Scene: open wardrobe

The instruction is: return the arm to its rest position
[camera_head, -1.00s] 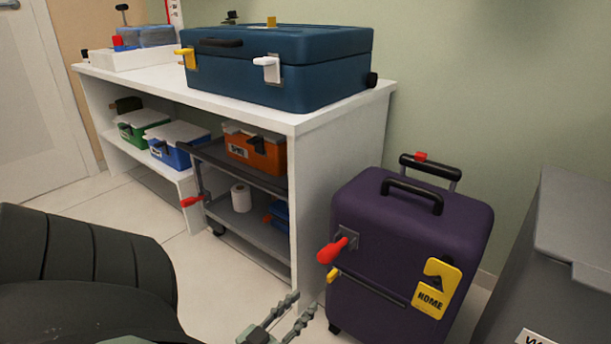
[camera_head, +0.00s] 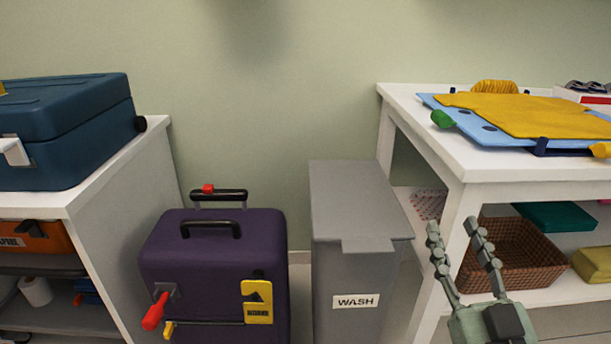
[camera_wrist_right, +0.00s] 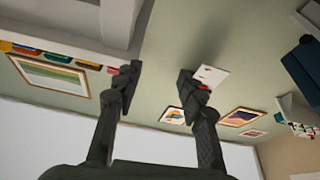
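My right gripper (camera_head: 456,240) is at the lower right of the head view, in front of the right white table. Its two fingers are spread apart with nothing between them. In the right wrist view the same gripper (camera_wrist_right: 161,85) shows two dark fingers apart and empty, with the wall and framed pictures beyond. My left gripper is not in the head view.
A purple suitcase (camera_head: 215,258) and a grey WASH bin (camera_head: 352,240) stand on the floor between two white tables. A blue case (camera_head: 65,130) is on the left table. Folded yellow cloth (camera_head: 530,115) lies on the right table (camera_head: 500,172), above a wicker basket (camera_head: 510,258).

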